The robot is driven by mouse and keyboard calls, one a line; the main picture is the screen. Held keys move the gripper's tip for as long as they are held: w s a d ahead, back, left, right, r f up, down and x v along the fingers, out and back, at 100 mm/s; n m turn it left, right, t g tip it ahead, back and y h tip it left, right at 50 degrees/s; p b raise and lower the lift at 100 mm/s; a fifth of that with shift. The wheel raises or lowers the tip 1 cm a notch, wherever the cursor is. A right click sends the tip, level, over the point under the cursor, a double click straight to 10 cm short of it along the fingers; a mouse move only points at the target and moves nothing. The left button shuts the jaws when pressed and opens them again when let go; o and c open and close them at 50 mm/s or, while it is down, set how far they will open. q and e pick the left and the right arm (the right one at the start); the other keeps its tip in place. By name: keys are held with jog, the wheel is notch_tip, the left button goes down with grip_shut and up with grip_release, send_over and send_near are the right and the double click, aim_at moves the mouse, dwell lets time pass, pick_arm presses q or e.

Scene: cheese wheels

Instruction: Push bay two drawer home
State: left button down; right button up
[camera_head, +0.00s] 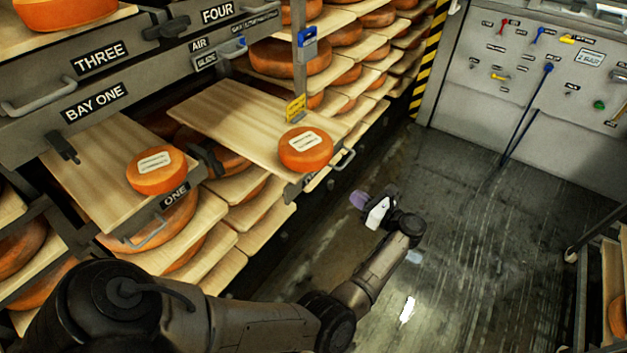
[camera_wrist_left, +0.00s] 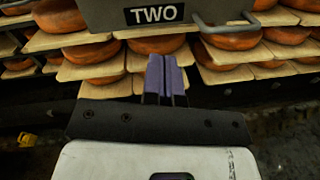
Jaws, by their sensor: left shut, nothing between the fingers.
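The bay two drawer (camera_head: 235,115) is a wooden board that sticks out from the rack in the head view. An orange cheese wheel (camera_head: 306,150) with a white label sits near its front end. In the left wrist view its dark front plate (camera_wrist_left: 110,18) carries a TWO label (camera_wrist_left: 155,15), with a grey handle (camera_wrist_left: 226,24) to the right. My left gripper (camera_head: 357,200) is shut and empty, in front of and apart from the drawer front in the head view. Its purple fingers (camera_wrist_left: 166,62) point toward the plate, below the label, in the wrist view. My right gripper is not in view.
The bay one drawer (camera_head: 85,165) also sticks out, left of bay two, with a cheese wheel (camera_head: 157,172) on it. A yellow tag (camera_head: 296,108) hangs by a post behind the bay two wheel. A control panel (camera_head: 540,75) stands at the back right. The floor (camera_head: 470,220) between is open.

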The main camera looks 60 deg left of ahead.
pick_arm(q)
jog(key=s+n+g, duration=0.2)
jog(key=n+b, duration=0.1)
jog(key=n, duration=0.1)
send_near(307, 177)
jog(key=shift+h, duration=0.4)
jog(key=x, duration=0.7)
jog(key=shift+s+a+r, duration=0.1)
jog(key=shift+a+r, duration=0.15)
jog(key=shift+r, duration=0.1)
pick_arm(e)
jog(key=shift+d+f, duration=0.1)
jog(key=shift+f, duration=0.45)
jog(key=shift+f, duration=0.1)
